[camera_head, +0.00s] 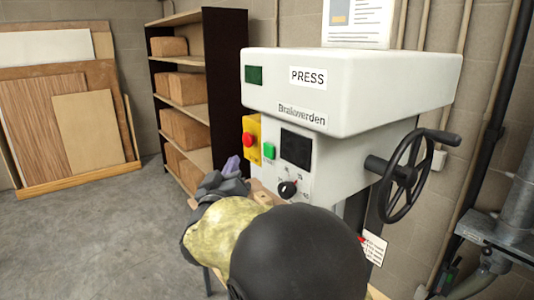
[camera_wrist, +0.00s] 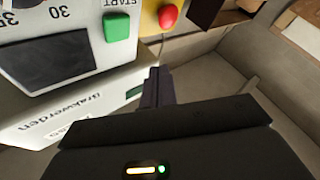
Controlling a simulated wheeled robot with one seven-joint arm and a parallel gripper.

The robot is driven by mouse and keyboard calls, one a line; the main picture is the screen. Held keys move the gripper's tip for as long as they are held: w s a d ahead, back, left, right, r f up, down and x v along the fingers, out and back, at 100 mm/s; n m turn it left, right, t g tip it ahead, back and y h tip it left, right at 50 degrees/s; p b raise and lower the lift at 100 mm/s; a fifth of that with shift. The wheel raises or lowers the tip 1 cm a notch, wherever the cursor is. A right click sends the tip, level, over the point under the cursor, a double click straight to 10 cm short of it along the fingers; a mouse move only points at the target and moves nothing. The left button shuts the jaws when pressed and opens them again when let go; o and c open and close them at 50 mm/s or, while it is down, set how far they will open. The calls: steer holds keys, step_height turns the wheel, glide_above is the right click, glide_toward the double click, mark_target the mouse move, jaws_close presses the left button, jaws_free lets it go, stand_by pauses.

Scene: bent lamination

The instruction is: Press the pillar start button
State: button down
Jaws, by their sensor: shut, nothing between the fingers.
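The green start button (camera_head: 269,150) is on the front panel of the white press, between the yellow plate and the dark display. It also shows in the wrist view (camera_wrist: 118,27), with an upside-down START label at its upper edge. My gripper (camera_head: 232,163) is to the left of and a little below the button in the head view. Its fingers are together and empty, and they also show in the wrist view (camera_wrist: 156,73), below and right of the button. I see no contact with the button; the exact gap cannot be told. My arm hides the lower press.
A red stop button (camera_head: 249,140) on a yellow plate sits beside the green one. A dark display (camera_head: 296,149) and black dial (camera_head: 287,189) are to the right. A black handwheel (camera_head: 405,178) juts from the press. A shelf (camera_head: 228,80) with boxes stands behind; open floor lies left.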

mark_target(264, 148)
steer(key=w+d+b, duration=0.1)
steer(key=w+d, duration=0.2)
steer(key=d, duration=0.2)
steer(key=shift+w+d, duration=0.35)
steer(key=shift+w, duration=0.05)
steer(key=shift+w, duration=0.1)
stand_by(1.7)
steer(key=shift+w+d, duration=0.15)
steer(key=shift+d, duration=0.15)
steer(key=shift+w+d+b, duration=0.25)
steer(key=shift+d+b, duration=0.1)
steer(key=shift+d, duration=0.1)
stand_by(1.1)
steer(key=shift+s+a, duration=0.5)
steer(key=shift+a, duration=0.25)
steer(key=s+a, duration=0.1)
steer(key=a, duration=0.1)
steer(key=s+a+p, duration=0.1)
steer(key=a, duration=0.1)
steer(key=shift+s, duration=0.4)
